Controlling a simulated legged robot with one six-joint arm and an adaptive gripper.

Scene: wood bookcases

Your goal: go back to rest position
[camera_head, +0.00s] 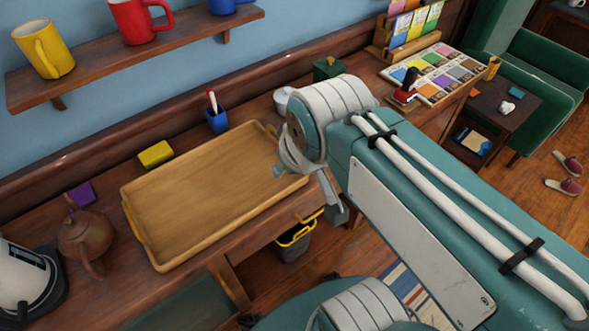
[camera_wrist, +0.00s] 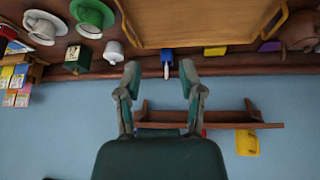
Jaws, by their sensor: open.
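My gripper (camera_wrist: 159,75) is open and empty in the wrist view, its two fingers well apart. Between and beyond the fingertips stands a small blue holder (camera_wrist: 167,55) with a white pen. In the head view my arm reaches in from the right, and its wrist end hangs over the right end of the wooden tray (camera_head: 200,195). The arm hides part of the gripper there. The tray is empty and lies on the wooden desk; it also shows in the wrist view (camera_wrist: 190,22), which looks upside down.
A wall shelf (camera_head: 150,50) holds yellow, red and blue mugs. A yellow block (camera_head: 156,154), a purple block (camera_head: 81,194), a brown teapot (camera_head: 86,236) and a white kettle (camera_head: 27,275) stand around the tray. A green cup (camera_wrist: 92,15) and a white cup (camera_wrist: 42,27) are on saucers.

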